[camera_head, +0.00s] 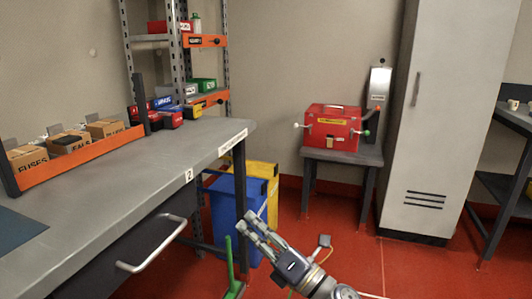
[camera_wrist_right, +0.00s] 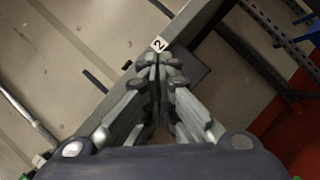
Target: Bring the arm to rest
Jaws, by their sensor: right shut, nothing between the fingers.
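My right gripper (camera_head: 247,226) shows in the head view at the lower middle, in front of the workbench's right end and above the red floor. Its fingers are together and hold nothing. In the right wrist view the closed fingers (camera_wrist_right: 158,62) point toward the bench edge by the label marked 2 (camera_wrist_right: 159,44). My left gripper is in neither view.
The grey workbench (camera_head: 120,165) fills the left, with a drawer handle (camera_head: 160,243) at its front. Blue (camera_head: 226,208) and yellow (camera_head: 262,172) bins stand behind my gripper. A red toolbox (camera_head: 333,128) sits on a small table (camera_head: 345,156). Red floor (camera_head: 400,270) is open at right.

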